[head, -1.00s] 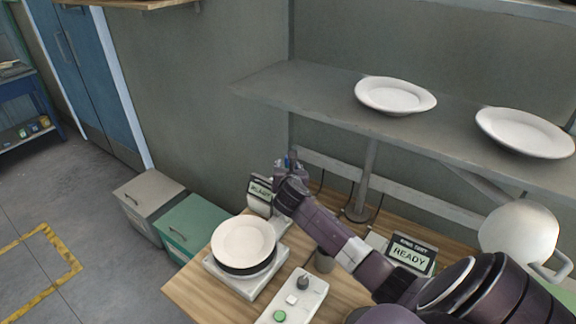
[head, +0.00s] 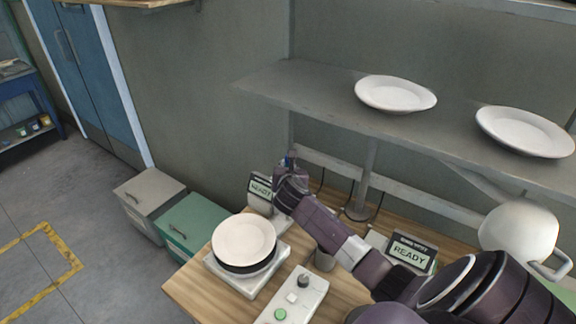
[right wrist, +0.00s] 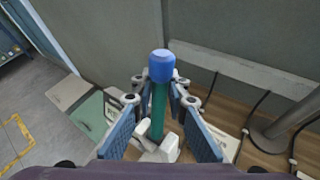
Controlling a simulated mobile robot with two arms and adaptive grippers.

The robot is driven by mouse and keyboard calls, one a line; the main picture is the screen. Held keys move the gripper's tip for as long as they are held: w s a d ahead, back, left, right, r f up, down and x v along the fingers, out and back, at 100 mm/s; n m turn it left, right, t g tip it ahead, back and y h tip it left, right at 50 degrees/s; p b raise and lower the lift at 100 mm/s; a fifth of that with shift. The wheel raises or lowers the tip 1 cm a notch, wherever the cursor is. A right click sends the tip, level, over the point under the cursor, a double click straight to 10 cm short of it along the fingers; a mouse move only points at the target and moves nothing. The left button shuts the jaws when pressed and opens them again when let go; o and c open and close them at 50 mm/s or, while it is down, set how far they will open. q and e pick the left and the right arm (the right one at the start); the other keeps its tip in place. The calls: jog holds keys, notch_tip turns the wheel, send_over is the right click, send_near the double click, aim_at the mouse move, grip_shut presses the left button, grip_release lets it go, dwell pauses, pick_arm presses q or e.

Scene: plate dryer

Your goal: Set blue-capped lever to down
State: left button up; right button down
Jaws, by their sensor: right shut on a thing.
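The blue-capped lever shows in the right wrist view as a blue cap (right wrist: 161,66) on a green shaft (right wrist: 158,110), standing upright from a white base. My right gripper (right wrist: 158,98) has its blue pads on both sides of the shaft, just below the cap, and is shut on it. In the head view my right gripper (head: 288,170) is at the back left of the wooden table, and only a little blue shows at its tip. My left gripper is not in view.
A white plate (head: 244,238) sits on a dark round base on a scale-like unit. A control box (head: 292,299) with a green button stands in front. READY displays (head: 408,254) stand behind. A grey shelf (head: 300,92) with two plates hangs above.

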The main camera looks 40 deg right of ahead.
jog(key=shift+w+r, duration=0.1)
jog(key=shift+r, duration=0.25)
jog(key=shift+s+a+n+t+h+b, duration=0.25)
jog(key=shift+a+n+t+h+b, duration=0.35)
jog(key=shift+a+h+b, duration=0.5)
jog(key=shift+s+a+f+n+t+h+b, duration=0.15)
jog(key=shift+a+n+t+h+b, duration=0.35)
jog(key=shift+b, duration=0.65)
jog(key=shift+s+a+r+n+t+h+b, duration=0.15)
jog(key=shift+s+a+n+t+b, duration=0.25)
jog(key=shift+a+b, duration=0.6)
jog(key=shift+s+a+f+n+t+h+b, duration=0.15)
jog(key=shift+a+t+h+b, duration=0.35)
jog(key=shift+b, duration=0.75)
